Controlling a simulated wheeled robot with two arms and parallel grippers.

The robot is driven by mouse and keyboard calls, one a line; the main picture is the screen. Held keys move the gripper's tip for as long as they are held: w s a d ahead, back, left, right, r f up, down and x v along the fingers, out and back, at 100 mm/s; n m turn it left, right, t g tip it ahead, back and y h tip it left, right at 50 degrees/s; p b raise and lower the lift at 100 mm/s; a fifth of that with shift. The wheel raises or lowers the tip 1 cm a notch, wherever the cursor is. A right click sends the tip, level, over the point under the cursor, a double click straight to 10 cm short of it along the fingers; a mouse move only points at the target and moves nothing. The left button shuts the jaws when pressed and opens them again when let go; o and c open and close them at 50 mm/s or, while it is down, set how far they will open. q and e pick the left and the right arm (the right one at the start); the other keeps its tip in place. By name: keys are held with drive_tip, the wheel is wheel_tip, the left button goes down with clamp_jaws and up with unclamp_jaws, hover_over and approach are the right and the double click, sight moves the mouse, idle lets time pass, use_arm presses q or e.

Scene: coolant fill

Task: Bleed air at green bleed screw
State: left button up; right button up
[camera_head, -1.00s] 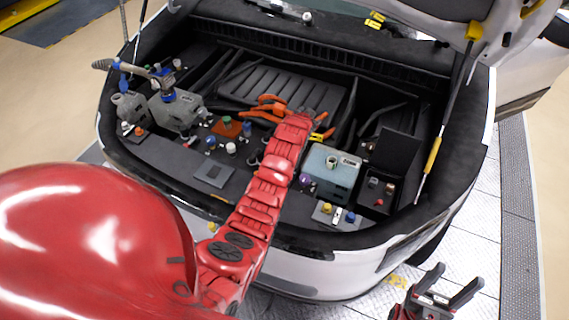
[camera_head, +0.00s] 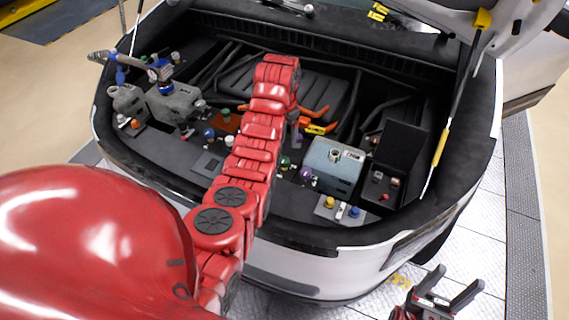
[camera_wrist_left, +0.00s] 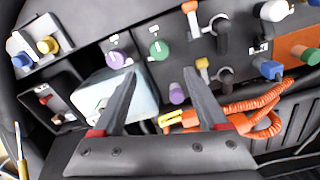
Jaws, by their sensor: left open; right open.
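A round green knob (camera_wrist_left: 159,50), which looks like the green bleed screw, stands on the dark panel in the left wrist view, beside a white label. In the head view a green cap (camera_head: 284,163) shows just right of my left arm. My left gripper (camera_wrist_left: 160,75) is open and empty. Its fingers point toward the green knob, which appears between and just beyond the tips; contact does not show. In the head view my left arm hides most of this gripper. My right gripper (camera_head: 460,280) is open and empty, outside the car at lower right.
A purple knob (camera_wrist_left: 116,60) is left of the green one, and another purple knob (camera_wrist_left: 177,93) lies between the fingers. A blue-grey tank (camera_head: 333,165), orange cables (camera_wrist_left: 255,112) and an orange block (camera_wrist_left: 300,48) are close by. A grey tank (camera_head: 175,103) with a blue-handled tool stands left.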

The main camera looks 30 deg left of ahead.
use_arm(q)
drive_tip(key=p, duration=0.2)
hover_over(285, 159)
wheel_tip(285, 159, down, 5)
drive_tip(key=shift+s+f, duration=0.15)
drive_tip(key=shift+f, duration=0.05)
wheel_tip(285, 159, down, 4)
drive_tip(key=shift+f, duration=0.1)
drive_tip(key=shift+w+a+f, duration=0.1)
drive_tip(key=shift+w+f, duration=0.1)
drive_tip(key=shift+f, duration=0.25)
drive_tip(key=shift+s+f, duration=0.1)
drive_tip(key=shift+f, duration=0.25)
drive_tip(key=shift+c, duration=0.3)
clamp_jaws()
